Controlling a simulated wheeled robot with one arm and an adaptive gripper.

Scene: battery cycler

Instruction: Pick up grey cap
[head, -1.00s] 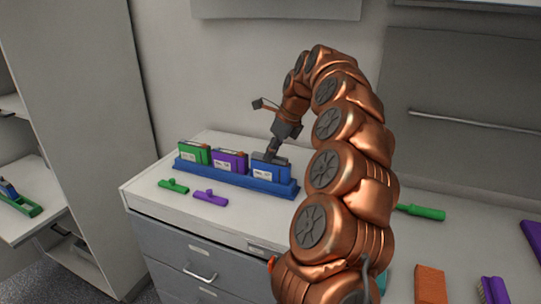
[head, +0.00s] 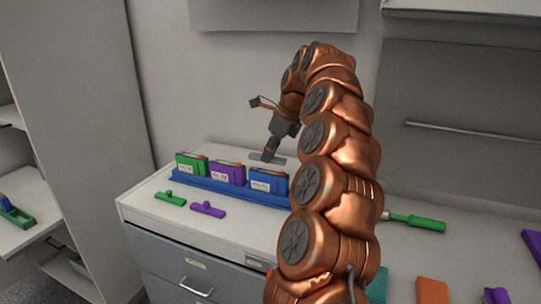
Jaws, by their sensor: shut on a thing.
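The grey cap (head: 276,160) is a small flat dark piece just above and behind the blue battery (head: 268,183). My gripper (head: 269,154) points down and is shut on the cap. The cap appears clear of the top of the blue battery. The fingertips are small here, and my arm hides part of the area to the right.
The blue tray (head: 230,190) holds green (head: 190,164), purple (head: 227,173) and blue batteries in a row. A green cap (head: 169,198) and a purple cap (head: 208,209) lie in front on the white counter. A green-handled screwdriver (head: 415,221) lies right of my arm.

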